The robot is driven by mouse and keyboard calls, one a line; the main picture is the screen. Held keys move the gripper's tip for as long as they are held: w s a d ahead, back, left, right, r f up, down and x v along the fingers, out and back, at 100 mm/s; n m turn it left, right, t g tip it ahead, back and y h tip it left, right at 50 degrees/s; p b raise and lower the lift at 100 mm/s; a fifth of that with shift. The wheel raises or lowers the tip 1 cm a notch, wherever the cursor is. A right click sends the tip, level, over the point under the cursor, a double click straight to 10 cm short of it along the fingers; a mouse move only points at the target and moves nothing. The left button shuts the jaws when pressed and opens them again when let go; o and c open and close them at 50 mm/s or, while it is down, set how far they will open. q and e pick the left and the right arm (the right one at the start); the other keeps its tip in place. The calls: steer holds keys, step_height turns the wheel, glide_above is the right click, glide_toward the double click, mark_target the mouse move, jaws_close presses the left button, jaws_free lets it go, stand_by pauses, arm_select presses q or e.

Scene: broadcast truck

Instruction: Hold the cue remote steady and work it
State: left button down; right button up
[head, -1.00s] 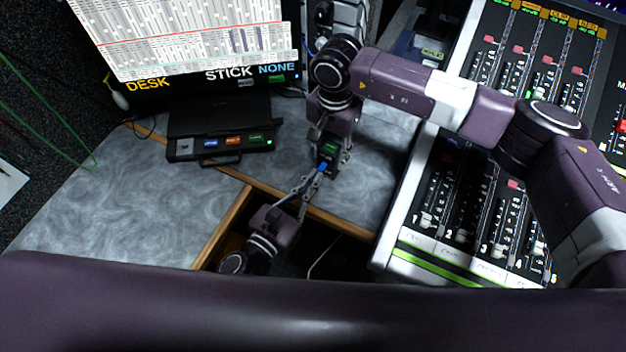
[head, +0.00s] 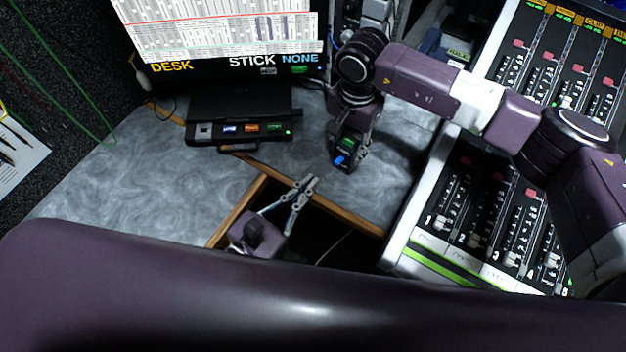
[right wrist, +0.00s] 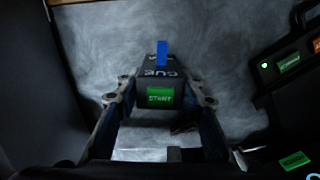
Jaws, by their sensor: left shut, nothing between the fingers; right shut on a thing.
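The cue remote (head: 344,158) is a small black box with a green-lit button and a blue button. My right gripper (head: 348,152) is shut on it and holds it over the grey desk; I cannot tell whether it touches the desk. In the right wrist view the remote (right wrist: 158,78) sits between the two fingers. Its lettering reads CUE beside the blue part, and the green face seems to read START or similar. My left gripper (head: 308,186) is shut and empty, below and left of the remote, apart from it, over the open drawer's edge.
A black panel (head: 238,132) with blue, orange and green lit buttons stands on the desk below a monitor (head: 225,45). A mixing console (head: 470,215) with several faders bounds the right side. Desk to the left is clear.

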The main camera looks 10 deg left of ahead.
stand_by(0.3)
steer(key=o, duration=1.3)
